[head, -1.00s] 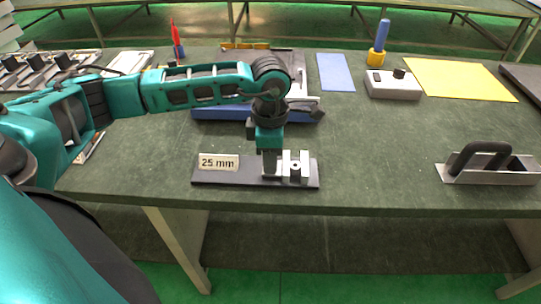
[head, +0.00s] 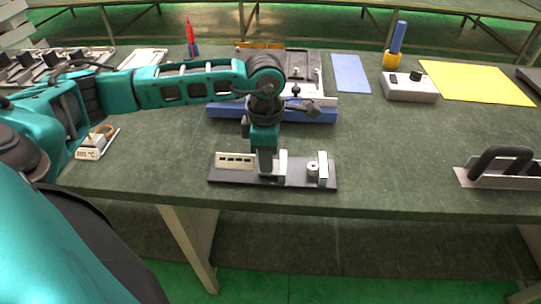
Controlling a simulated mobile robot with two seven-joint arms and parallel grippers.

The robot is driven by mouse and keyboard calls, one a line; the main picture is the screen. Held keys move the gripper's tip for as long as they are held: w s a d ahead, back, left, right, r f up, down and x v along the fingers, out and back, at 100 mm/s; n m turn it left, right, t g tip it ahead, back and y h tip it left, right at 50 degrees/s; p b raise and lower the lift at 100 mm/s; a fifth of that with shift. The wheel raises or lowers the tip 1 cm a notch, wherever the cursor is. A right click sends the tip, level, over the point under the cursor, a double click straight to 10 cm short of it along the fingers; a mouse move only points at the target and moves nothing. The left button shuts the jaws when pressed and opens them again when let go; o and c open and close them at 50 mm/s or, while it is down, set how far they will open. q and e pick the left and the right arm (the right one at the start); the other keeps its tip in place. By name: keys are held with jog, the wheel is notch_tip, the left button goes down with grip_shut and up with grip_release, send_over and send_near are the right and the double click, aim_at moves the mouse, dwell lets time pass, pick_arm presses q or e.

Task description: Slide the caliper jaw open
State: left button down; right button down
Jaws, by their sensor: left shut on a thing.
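The caliper is a dark flat base (head: 222,177) lying near the front edge of the table. It carries a light sliding jaw (head: 283,164) near its middle and a light upright end jaw (head: 323,169) at its right end. A small round knob (head: 312,170) stands just left of the end jaw. A clear gap separates the two jaws. My left gripper (head: 266,171) points down on the left side of the sliding jaw and is shut on it; its fingers hide part of it. A pale display plate (head: 235,160) with dark blocks sits left of the gripper. My right gripper is not in view.
A blue-sided fixture (head: 230,111) stands behind my arm. A grey box with a knob (head: 408,88) and a blue post in a yellow base (head: 396,48) stand at the back right. A black-handled metal piece (head: 500,168) lies at the right. The table between is clear.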

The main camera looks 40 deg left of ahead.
pick_arm(q)
jog(key=shift+s+a, duration=0.1)
jog(key=shift+a, duration=0.15)
jog(key=c, duration=0.9)
grip_release()
notch_tip(320, 180, up, 13)
jog(key=shift+f, duration=0.1)
jog(key=shift+d, duration=0.1)
